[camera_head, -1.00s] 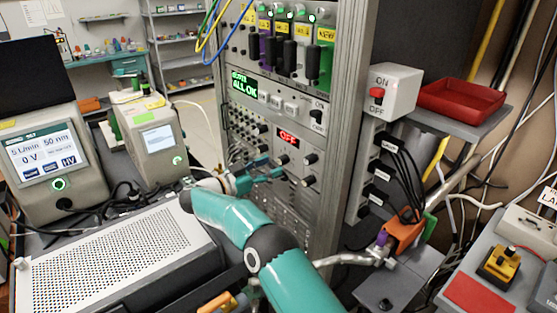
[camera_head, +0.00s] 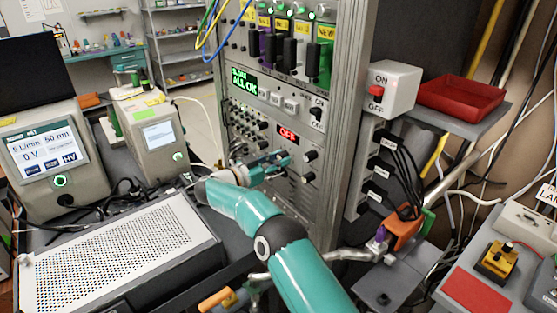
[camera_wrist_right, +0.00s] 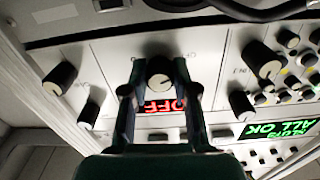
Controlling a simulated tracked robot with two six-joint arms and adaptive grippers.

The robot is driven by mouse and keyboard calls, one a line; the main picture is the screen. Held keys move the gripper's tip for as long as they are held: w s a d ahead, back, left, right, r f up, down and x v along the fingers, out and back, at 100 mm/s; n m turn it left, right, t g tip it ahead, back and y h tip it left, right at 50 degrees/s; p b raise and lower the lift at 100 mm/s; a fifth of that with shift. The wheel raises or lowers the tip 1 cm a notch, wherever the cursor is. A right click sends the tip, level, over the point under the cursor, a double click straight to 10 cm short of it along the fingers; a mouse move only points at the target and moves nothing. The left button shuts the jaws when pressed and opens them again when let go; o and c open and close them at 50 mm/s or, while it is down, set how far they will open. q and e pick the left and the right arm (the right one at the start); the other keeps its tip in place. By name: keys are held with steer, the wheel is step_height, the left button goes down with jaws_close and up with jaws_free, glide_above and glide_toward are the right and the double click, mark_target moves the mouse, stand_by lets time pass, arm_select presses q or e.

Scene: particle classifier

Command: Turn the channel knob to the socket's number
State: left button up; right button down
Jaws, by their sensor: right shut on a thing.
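My right gripper (camera_head: 286,160) reaches the front panel of the instrument rack, just below a red display reading OFF (camera_head: 287,133). In the right wrist view, my right gripper (camera_wrist_right: 160,82) is shut on a dark round knob (camera_wrist_right: 159,72) with a pale face. The red display (camera_wrist_right: 163,106) shows partly behind the fingers, upside down. In the head view the held knob is hidden by the fingers. Whether it is the channel knob, and its setting, I cannot tell. No socket number is legible. My left gripper is not in view.
Other black knobs (camera_head: 310,155) sit right of my right gripper. A white ON/OFF switch box (camera_head: 390,88) is on the rack's right side, above plugged black cables (camera_head: 398,165). A red tray (camera_head: 460,95) stands on a shelf. A perforated metal box (camera_head: 110,255) lies left of my arm.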

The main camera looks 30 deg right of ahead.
steer(key=m+b, duration=0.4)
steer(key=m, duration=0.1)
steer(key=m+b, duration=0.4)
steer(key=m, duration=0.1)
steer(key=shift+w+f+b, duration=0.15)
steer(key=shift+b, duration=0.15)
steer(key=m+b, duration=0.3)
steer(key=m, duration=1.4)
steer(key=m+b, duration=0.4)
steer(key=m, duration=1.3)
steer(key=shift+s+a+m, duration=0.1)
steer(key=shift+s+m, duration=0.1)
steer(key=shift+m, duration=0.1)
